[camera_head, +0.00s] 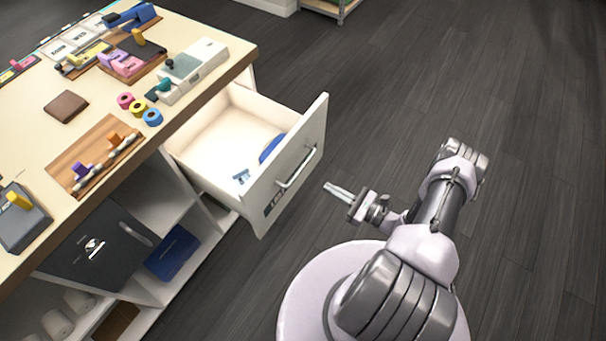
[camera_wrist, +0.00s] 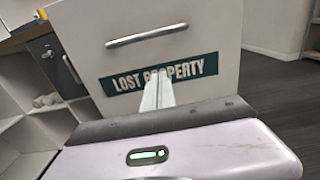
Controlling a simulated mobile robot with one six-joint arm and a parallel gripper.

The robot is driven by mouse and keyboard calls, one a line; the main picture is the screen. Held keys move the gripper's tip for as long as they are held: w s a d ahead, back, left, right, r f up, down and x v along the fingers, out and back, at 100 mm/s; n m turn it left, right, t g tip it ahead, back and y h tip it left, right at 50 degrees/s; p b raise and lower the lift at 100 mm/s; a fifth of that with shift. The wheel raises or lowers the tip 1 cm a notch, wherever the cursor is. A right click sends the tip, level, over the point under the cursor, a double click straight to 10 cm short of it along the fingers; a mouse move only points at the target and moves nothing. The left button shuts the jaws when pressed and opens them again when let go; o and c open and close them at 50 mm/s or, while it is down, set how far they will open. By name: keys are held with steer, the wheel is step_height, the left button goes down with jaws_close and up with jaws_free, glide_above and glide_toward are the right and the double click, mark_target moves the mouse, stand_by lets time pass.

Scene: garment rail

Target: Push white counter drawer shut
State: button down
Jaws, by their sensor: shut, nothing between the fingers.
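The white counter drawer (camera_head: 306,137) is pulled well out from under the counter top in the head view. It has a silver bar handle (camera_head: 297,167) and a dark label. A blue item and a small pale blue item lie inside it. My gripper (camera_head: 328,187) is shut and empty, a little to the right of the drawer front and apart from it. In the wrist view the drawer front (camera_wrist: 210,35) fills the upper middle, with its "LOST PROPERTY" label (camera_wrist: 205,66) partly hidden by my shut fingers (camera_wrist: 159,80). The handle (camera_wrist: 146,36) is above the fingertips.
The counter top (camera_head: 30,120) holds a card terminal (camera_head: 193,70), tape rolls (camera_head: 139,107), a wooden board (camera_head: 75,160) and a brown wallet (camera_head: 66,106). A dark safe (camera_head: 95,245) and open shelves are below.

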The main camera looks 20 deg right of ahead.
mark_target(294, 169)
steer(key=b+x, duration=0.2)
steer(key=x, duration=0.9)
steer(key=shift+a, duration=0.1)
